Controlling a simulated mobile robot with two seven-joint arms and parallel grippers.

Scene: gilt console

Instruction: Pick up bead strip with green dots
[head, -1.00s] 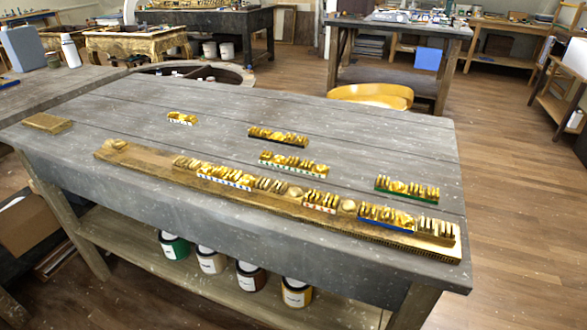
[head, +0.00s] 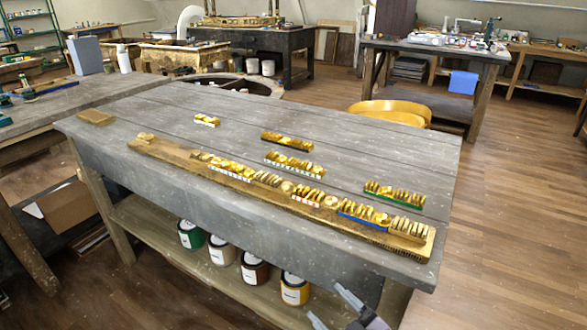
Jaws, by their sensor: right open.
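The bead strip with green dots (head: 289,163) appears to be the gold strip with a pale, green-specked front edge, lying mid-table behind the long carved rail (head: 160,153). The dots are too small to see clearly. Another gold strip with a plain green edge (head: 394,194) lies to its right. My right gripper (head: 327,303) is at the bottom edge of the head view, partly cut off. It is open and empty, in front of the table and well short of the strips. My left gripper is out of view.
A dark-edged strip (head: 287,139) and a short strip (head: 206,120) lie farther back. Strips with blue, red and white edges sit in the rail. The table's front edge (head: 250,213) lies between my right gripper and the strips. Paint cans (head: 295,288) stand on the shelf below.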

